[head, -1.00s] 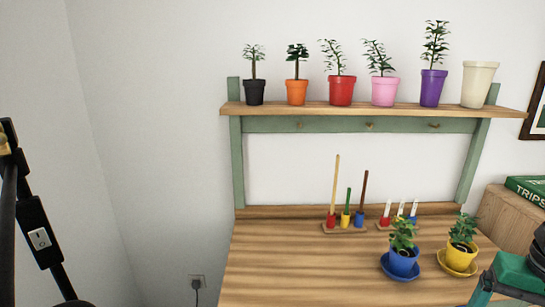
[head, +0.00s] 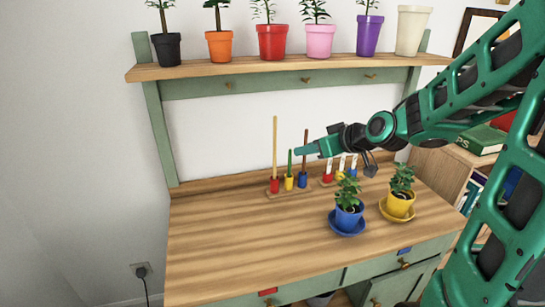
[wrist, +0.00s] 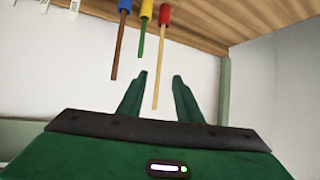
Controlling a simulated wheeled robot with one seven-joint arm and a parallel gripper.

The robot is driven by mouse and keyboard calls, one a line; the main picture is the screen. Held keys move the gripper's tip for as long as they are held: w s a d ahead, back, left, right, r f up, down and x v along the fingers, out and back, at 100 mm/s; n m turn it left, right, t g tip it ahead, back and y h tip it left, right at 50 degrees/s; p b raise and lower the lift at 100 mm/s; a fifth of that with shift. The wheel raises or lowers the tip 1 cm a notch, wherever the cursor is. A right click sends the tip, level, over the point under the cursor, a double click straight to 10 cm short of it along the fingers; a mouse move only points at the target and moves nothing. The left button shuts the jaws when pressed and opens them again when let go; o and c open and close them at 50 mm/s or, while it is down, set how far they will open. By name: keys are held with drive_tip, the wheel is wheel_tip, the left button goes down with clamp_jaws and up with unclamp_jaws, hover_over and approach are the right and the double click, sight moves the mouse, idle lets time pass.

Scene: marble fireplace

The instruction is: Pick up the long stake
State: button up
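The long stake (head: 275,145) is thin, tan and upright in a red holder (head: 275,185) at the left of a small wooden base on the desk. It is the tallest of three. A short green stake (head: 290,162) is in a yellow holder and a brown stake (head: 306,136) in a blue one. My gripper (head: 298,152) reaches in from the right, just right of the long stake. In the wrist view, which looks upside down, my fingers (wrist: 160,76) are apart. The long stake (wrist: 161,60) lines up with the gap between them; I see no contact.
A second base with white-tagged holders (head: 340,168) stands right of the stakes. Plants in a blue pot (head: 347,218) and a yellow pot (head: 398,206) stand on saucers nearer the front. A shelf (head: 290,60) of potted plants is above. The desk's left front is clear.

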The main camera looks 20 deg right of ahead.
sight(276, 127)
drive_tip(key=w+a+t, duration=0.1)
drive_tip(key=w, duration=0.2)
drive_tip(key=w+a+r+y, duration=0.1)
drive_tip(key=w+a, duration=0.1)
drive_tip(key=w, duration=0.2)
drive_tip(key=w+a+r+t, duration=0.1)
drive_tip(key=w, duration=0.2)
drive_tip(key=shift+w+a+r+n+t+y, duration=0.15)
drive_tip(key=shift+w+r+n+t+y, duration=0.05)
drive_tip(key=shift+r+n+t+y, duration=0.1)
drive_tip(key=shift+d+f+x, duration=0.15)
drive_tip(key=shift+x, duration=1.15)
drive_tip(key=shift+d+f+x, duration=0.15)
drive_tip(key=shift+x, duration=1.15)
drive_tip(key=shift+c, duration=0.3)
clamp_jaws()
